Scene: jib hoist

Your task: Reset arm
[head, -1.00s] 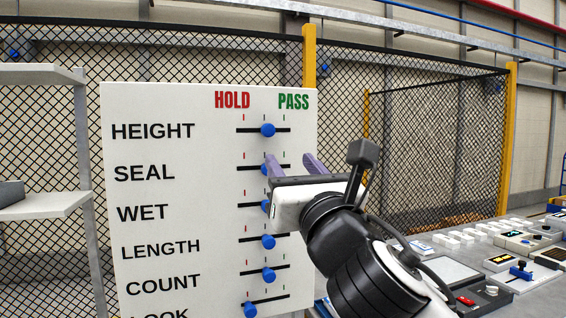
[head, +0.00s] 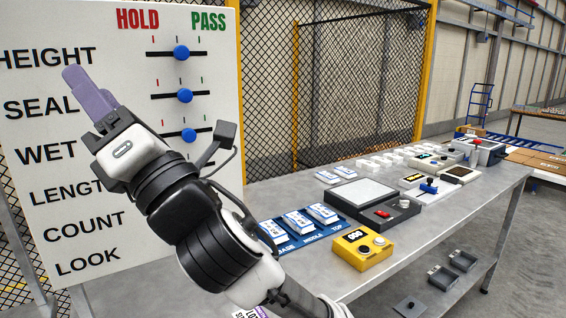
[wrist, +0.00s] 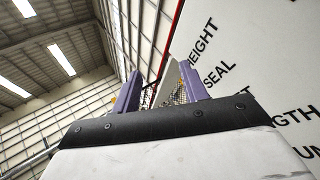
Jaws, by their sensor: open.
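My gripper (head: 88,92) is raised in front of the white board (head: 120,205) and points up and to the left. It is open and empty; in the wrist view its two purple fingers (wrist: 160,92) stand apart with nothing between them. The board carries rows HEIGHT, SEAL, WET, LENGTH, COUNT and LOOK under HOLD and PASS. The blue HEIGHT knob (head: 181,53), SEAL knob (head: 185,96) and WET knob (head: 189,135) sit near mid-slot. My arm hides the lower sliders.
A long metal table (head: 400,245) runs to the right. It holds a blue tray with several white packs, a yellow device (head: 362,247), a grey scale-like device (head: 372,198) and more instruments. A mesh fence (head: 265,95) stands behind.

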